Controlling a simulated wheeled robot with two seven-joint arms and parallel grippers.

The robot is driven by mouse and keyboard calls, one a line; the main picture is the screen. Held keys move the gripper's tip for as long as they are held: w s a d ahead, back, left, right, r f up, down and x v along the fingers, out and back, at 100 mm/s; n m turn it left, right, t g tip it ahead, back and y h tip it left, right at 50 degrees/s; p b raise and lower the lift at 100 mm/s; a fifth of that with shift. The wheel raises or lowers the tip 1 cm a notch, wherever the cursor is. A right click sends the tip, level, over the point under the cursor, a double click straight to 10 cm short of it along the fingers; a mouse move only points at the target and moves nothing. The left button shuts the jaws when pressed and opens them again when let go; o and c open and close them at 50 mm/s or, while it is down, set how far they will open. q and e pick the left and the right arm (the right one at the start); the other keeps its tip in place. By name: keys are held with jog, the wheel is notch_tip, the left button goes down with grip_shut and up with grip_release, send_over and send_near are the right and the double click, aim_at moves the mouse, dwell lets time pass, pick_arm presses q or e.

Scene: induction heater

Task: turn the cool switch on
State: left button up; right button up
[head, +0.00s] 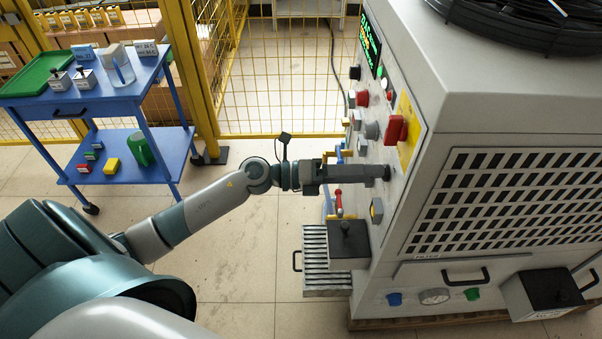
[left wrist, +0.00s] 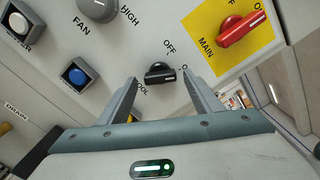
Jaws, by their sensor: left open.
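The cool switch (left wrist: 160,73) is a small black rotary knob on the grey control panel. In the left wrist view it sits between the two fingertips of my left gripper (left wrist: 159,80). The fingers are open, one on each side, with gaps to the knob. An "OFF" mark shows above it, and its label is partly hidden by a finger. In the head view my left gripper (head: 376,172) reaches right to the panel front, its fingertips at the panel. My right gripper is not in view.
A red main switch (left wrist: 240,28) on a yellow plate (left wrist: 222,62) is near the right finger. A grey fan knob (left wrist: 98,8) and a blue button (left wrist: 75,74) lie left. A black-topped box (head: 349,240) juts out below the arm. A blue cart (head: 95,100) stands at left.

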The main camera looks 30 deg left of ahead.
pick_arm(q)
jog(key=b+v, duration=0.4)
jog(key=v, duration=1.2)
jog(key=shift+s+a, duration=0.25)
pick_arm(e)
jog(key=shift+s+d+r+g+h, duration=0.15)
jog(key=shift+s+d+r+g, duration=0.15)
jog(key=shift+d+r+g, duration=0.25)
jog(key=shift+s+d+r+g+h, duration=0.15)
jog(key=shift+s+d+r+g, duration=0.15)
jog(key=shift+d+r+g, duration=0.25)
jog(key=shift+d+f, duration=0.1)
